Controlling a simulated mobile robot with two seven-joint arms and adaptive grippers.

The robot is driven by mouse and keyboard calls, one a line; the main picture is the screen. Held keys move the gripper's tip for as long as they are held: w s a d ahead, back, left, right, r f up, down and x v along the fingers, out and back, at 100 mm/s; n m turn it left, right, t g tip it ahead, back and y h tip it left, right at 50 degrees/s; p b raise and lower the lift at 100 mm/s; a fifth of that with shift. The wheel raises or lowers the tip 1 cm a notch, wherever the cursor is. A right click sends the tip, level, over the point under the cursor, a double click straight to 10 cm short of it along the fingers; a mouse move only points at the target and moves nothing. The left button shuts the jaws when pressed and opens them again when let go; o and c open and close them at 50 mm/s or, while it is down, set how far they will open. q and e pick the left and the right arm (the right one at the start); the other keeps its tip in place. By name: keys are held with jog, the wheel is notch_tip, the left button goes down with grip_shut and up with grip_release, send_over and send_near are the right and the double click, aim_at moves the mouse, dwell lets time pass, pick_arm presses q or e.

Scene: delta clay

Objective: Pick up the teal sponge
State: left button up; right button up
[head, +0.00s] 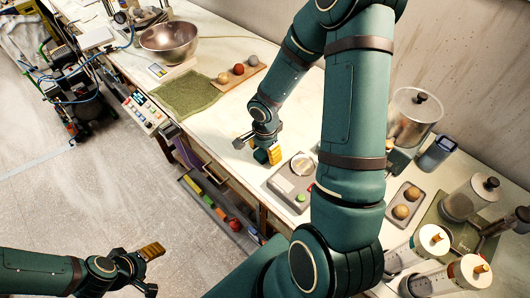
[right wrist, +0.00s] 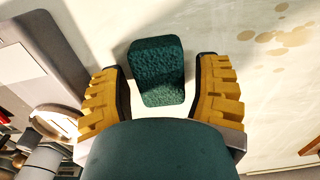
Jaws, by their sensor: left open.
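The teal sponge (right wrist: 157,72) lies on the pale worktop in the right wrist view, between the two yellow-padded fingers of my right gripper (right wrist: 160,98). The fingers are spread, with a narrow gap beside the sponge's lower part. In the head view a small part of the sponge (head: 261,157) shows under my right gripper (head: 259,148), low over the worktop. The rest is hidden by the gripper. My left gripper (head: 150,268) is open and empty at the lower left, over the floor.
A grey scale (head: 284,188) stands just right of the right gripper. A green cloth (head: 187,93), a board with three balls (head: 240,77) and a metal bowl (head: 170,40) are further left. Jars (head: 468,198) crowd the right end. Bare worktop lies left of the gripper.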

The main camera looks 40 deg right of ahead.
aim_at(265, 150)
jog(key=c, duration=0.4)
notch_tip(265, 150, up, 10)
jog(key=shift+r+p, duration=0.1)
jog(key=shift+p, duration=0.55)
jog(key=shift+c, duration=0.4)
jog(key=shift+c, duration=0.5)
jog(key=shift+w+d, duration=0.1)
